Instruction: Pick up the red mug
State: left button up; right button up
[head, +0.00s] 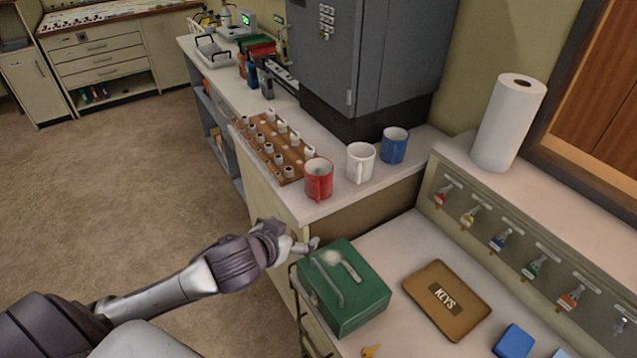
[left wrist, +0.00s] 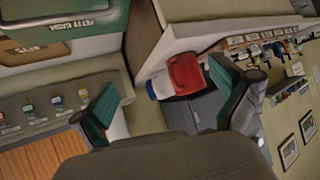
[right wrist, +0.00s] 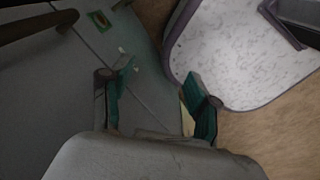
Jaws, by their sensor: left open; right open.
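The red mug (head: 318,180) stands upright at the near corner of the raised counter, its handle towards me. In the left wrist view the red mug (left wrist: 185,72) appears sideways between and beyond the fingers, with a bit of white mug (left wrist: 160,88) beside it. My left gripper (head: 305,245) is open and empty, below and in front of the red mug, close to the green cash box (head: 362,297). It is apart from the mug. My right gripper (right wrist: 158,78) is open and empty, away from the counter; the head view does not show it.
A white mug (head: 360,163) and a blue mug (head: 395,145) stand to the right of the red mug. A wooden rack (head: 270,150) of small pieces lies left of it. A grey cabinet (head: 370,60) rises behind. A keys box (head: 446,300) lies on the lower desk.

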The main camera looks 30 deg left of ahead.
pick_arm(q)
jog(key=w+a+r+t, duration=0.2)
jog(key=w+a+r, duration=0.2)
jog(key=w+r, duration=0.25)
jog(key=p, duration=0.2)
send_near(324, 167)
jog(key=shift+w+a+f+h, duration=0.2)
jog(key=shift+a+h, duration=0.1)
jog(key=shift+a, duration=0.1)
jog(key=x, duration=0.1)
jog(key=p+x, duration=0.1)
jog(key=x, duration=0.2)
jog(key=shift+w+d+p, duration=0.3)
jog(key=shift+p, duration=0.05)
jog(key=shift+w+f, duration=0.3)
jog(key=shift+s, duration=0.1)
jog(key=shift+r, duration=0.1)
jog(key=c, duration=1.4)
jog(key=shift+o, duration=0.2)
jog(key=shift+r, duration=0.1)
